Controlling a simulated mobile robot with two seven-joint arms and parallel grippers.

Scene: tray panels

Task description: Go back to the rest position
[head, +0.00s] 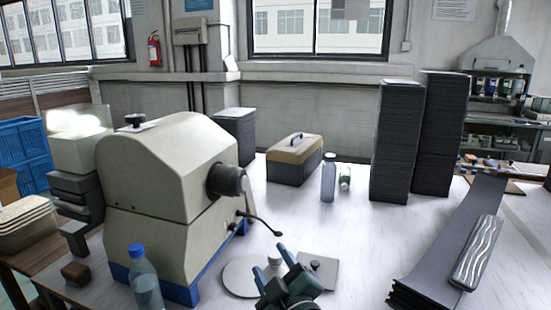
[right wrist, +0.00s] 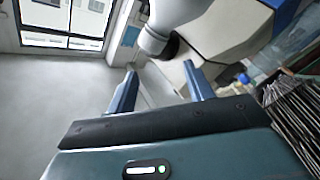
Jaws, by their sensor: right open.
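My right gripper (head: 287,272) is low in the middle of the head view, above the front of the table. In the right wrist view its two blue fingers (right wrist: 160,86) stand apart with nothing between them. A round light plate (head: 240,278) with a white-capped item and a small square plate (head: 322,271) with a dark knob lie just behind the gripper, partly hidden by it. My left gripper is not seen in either view.
A large beige machine (head: 165,180) stands left of my right gripper, with a blue-capped bottle (head: 145,280) before it. Tall dark stacks (head: 397,145), a toolbox (head: 294,160) and a grey bottle (head: 328,180) stand behind. Dark panels (head: 450,240) lie right. The table's middle is clear.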

